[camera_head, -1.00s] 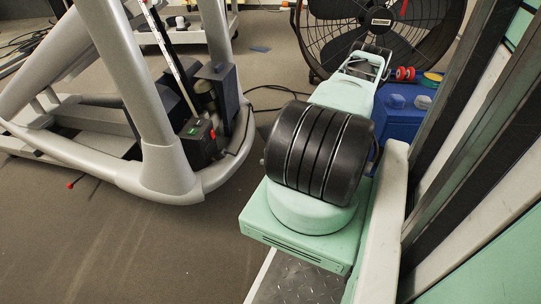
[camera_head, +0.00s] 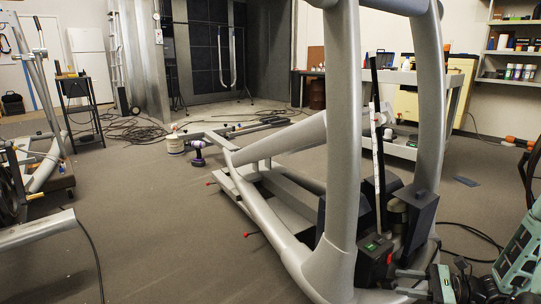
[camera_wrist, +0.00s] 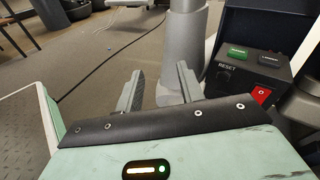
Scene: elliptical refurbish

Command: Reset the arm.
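The grey elliptical machine (camera_head: 345,150) stands at centre right in the head view. A black control box (camera_head: 374,262) with a small green light sits low on its frame. In the wrist view the box (camera_wrist: 232,82) is at the right, with the word RESET, a green button (camera_wrist: 237,52), a black button (camera_wrist: 271,60) and a red switch (camera_wrist: 262,96). My gripper (camera_wrist: 158,88) is open and empty, its two fingers apart, left of the box and not touching it. In the head view my gripper (camera_head: 408,283) is at the lower right, near the box.
A grey upright post (camera_wrist: 184,45) stands beyond the fingers in the wrist view. Black cables (camera_head: 135,125) lie on the floor at the back left. A shelf (camera_head: 515,50) stands at the far right. The floor between the left-hand frames and the elliptical is mostly clear.

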